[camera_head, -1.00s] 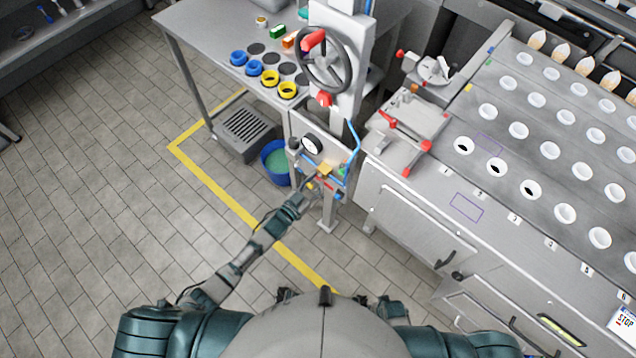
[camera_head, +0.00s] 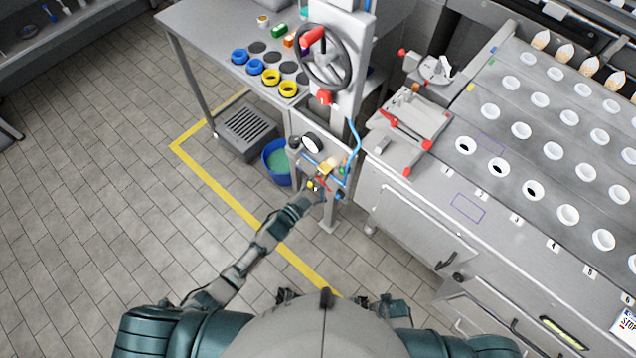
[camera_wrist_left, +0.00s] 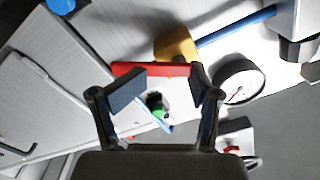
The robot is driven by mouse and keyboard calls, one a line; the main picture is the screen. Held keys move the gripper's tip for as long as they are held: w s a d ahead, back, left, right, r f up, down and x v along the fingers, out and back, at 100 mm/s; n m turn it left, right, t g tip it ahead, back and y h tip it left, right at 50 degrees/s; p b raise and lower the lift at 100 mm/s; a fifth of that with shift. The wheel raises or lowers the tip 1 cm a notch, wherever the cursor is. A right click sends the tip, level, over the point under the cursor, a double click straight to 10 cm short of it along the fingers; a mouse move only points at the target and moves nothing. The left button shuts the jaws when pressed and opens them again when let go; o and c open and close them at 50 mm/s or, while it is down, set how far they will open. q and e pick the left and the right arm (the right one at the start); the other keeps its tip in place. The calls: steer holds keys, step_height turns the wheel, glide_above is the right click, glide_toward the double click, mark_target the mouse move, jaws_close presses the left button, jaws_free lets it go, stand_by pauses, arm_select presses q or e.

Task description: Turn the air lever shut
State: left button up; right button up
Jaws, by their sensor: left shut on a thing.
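The red air lever (camera_wrist_left: 150,69) lies across the space at my fingertips in the left wrist view. In the head view only a small red part of it (camera_head: 322,184) shows, on the panel below the press column. My left gripper (camera_wrist_left: 165,84) is shut on the lever; it also shows in the head view (camera_head: 315,190). A yellow block (camera_wrist_left: 176,44) on a blue pipe sits just beyond the lever. The gauge (camera_wrist_left: 240,82) is right of the fingers, and it shows in the head view (camera_head: 312,144).
The press handwheel (camera_head: 323,58) stands above the panel. A blue bucket (camera_head: 277,162) stands on the floor left of it. The steel counter (camera_head: 420,205) with white cups is close on the right. Tiled floor is clear on the left.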

arm_select(q)
steer(key=shift+s+d+f+m, duration=0.45)
steer(key=shift+f+m, duration=0.05)
steer(key=shift+f, duration=0.1)
steer(key=o, duration=0.9)
steer(key=shift+f, duration=0.1)
steer(key=o, duration=0.4)
steer(key=shift+w+d, duration=0.1)
steer(key=shift+c, duration=0.2)
steer(key=shift+o, duration=0.6)
steer(key=shift+w+d, duration=0.1)
steer(key=shift+d, duration=0.05)
steer(key=v, duration=1.2)
steer(key=shift+r, duration=0.25)
